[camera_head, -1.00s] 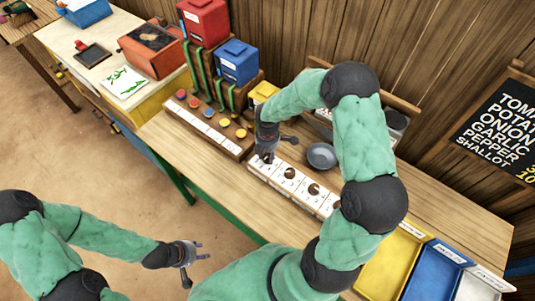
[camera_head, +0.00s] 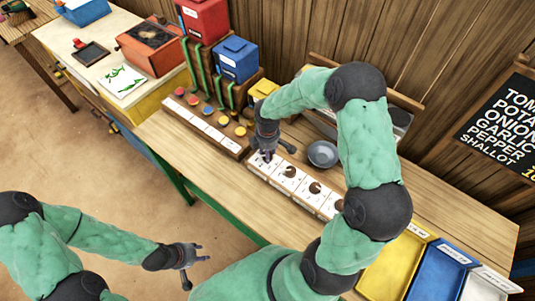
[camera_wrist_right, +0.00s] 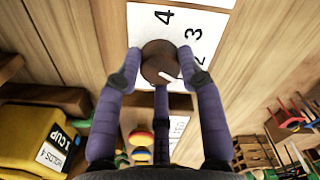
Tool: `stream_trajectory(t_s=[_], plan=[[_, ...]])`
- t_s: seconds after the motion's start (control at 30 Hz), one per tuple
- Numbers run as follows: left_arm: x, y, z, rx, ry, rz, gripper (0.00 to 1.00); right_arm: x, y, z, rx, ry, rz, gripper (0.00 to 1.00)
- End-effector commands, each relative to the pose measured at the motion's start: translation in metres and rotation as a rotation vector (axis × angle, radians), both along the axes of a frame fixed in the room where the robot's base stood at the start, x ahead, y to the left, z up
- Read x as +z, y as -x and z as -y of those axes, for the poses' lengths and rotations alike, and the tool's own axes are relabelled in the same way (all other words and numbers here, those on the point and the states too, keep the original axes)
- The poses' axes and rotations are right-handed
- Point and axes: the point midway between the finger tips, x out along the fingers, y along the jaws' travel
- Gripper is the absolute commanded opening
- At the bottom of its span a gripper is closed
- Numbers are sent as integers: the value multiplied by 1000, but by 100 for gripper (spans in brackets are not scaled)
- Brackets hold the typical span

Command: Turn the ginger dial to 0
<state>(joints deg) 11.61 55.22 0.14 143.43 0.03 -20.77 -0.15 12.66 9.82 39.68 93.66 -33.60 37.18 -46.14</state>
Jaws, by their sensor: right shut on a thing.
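A row of white dial plates (camera_head: 303,194) with dark brown knobs lies on the wooden counter. My right gripper (camera_head: 267,156) points down at the knob on the left end of this row. In the right wrist view, the three fingers of my right gripper (camera_wrist_right: 160,75) are shut around a round brown knob (camera_wrist_right: 157,59). I cannot read which dial is ginger. My left gripper (camera_head: 198,254) is open and empty over the floor.
A grey bowl (camera_head: 322,154) stands just behind the dials. A board with coloured knobs (camera_head: 208,130) is left of them, below red and blue boxes (camera_head: 237,61). Yellow, blue and white trays (camera_head: 394,264) lie at the right. Bare counter is in front.

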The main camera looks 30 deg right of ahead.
Motion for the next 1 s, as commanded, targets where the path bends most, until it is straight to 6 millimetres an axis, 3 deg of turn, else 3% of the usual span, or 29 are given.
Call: stream_trajectory(t_s=[1.0], plan=[[-46,0,0,0,0,0,40,0,-1,0,-908,-1,3,6]])
